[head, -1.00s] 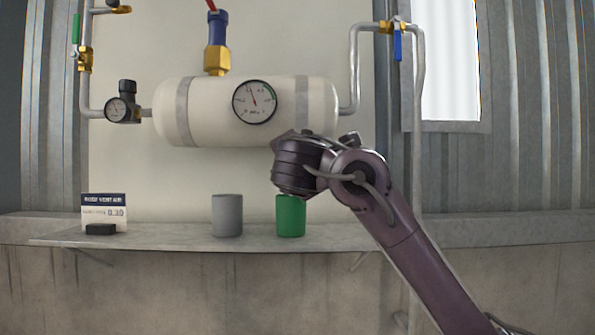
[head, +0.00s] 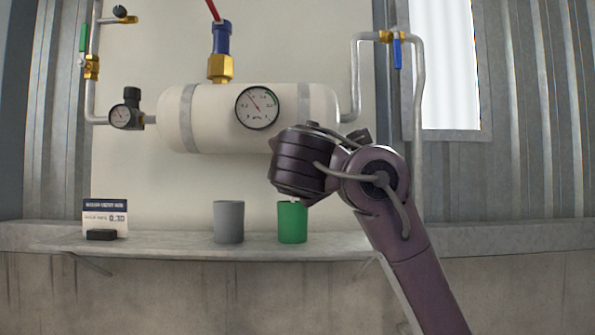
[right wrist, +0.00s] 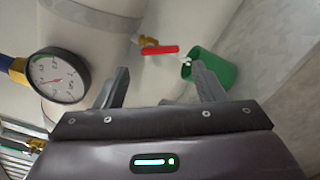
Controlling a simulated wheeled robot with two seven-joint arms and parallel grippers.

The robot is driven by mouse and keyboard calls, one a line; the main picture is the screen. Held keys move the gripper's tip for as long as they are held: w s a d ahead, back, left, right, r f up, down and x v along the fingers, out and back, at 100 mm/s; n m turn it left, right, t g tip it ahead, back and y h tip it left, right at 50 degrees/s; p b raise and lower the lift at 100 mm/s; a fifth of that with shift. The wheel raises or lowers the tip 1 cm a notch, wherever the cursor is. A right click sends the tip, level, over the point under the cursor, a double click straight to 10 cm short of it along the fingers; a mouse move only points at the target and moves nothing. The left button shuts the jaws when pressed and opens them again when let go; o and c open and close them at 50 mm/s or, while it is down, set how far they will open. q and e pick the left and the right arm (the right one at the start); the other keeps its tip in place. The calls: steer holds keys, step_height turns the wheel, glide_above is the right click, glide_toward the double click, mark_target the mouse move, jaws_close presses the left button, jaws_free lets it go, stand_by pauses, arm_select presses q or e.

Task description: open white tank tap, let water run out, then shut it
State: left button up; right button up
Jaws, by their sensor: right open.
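The white tank (head: 205,118) is mounted on the wall, with a round gauge (head: 258,107) on its front. In the right wrist view, a brass tap (right wrist: 147,41) with a red handle (right wrist: 160,51) is at the tank's underside. The green cup (head: 292,223) stands on the shelf and also shows beside the red handle in the right wrist view (right wrist: 215,72). My right gripper (right wrist: 158,78) is open and empty, its fingers pointing toward the red handle and cup. In the head view my right arm hides the tap. My left gripper is not in view.
A grey cup (head: 228,222) stands left of the green cup on the shelf (head: 180,247). A small sign (head: 105,215) is at the shelf's left. A blue-handled valve (head: 397,54) and a green-handled valve (head: 84,38) sit on side pipes.

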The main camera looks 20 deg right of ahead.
steer(key=shift+a+r+m, duration=0.1)
steer(key=shift+r+m, duration=0.2)
steer(key=shift+c, duration=1.1)
steer(key=r+m+p, duration=0.1)
steer(key=m+p, duration=0.1)
steer(key=m, duration=0.1)
steer(key=a+r+m+p, duration=0.1)
steer(key=m, duration=0.1)
steer(key=shift+w+a+r+p, duration=0.1)
steer(key=shift+w+r+p, duration=0.05)
steer(key=shift+r+p, duration=0.15)
steer(key=c, duration=0.4)
steer(key=w+m+p, duration=0.2)
steer(key=m+p, duration=0.1)
steer(key=m, duration=0.1)
steer(key=w+d+f+m+p, duration=0.1)
steer(key=w+m+p, duration=0.1)
steer(key=m+p, duration=0.2)
steer(key=w+d+f+m+p, duration=0.1)
steer(key=w+m+p, duration=0.1)
steer(key=m+p, duration=0.1)
steer(key=shift+w+d+m+p, duration=0.2)
steer(key=shift+w+m+p, duration=0.15)
steer(key=shift+m, duration=0.25)
jaws_close()
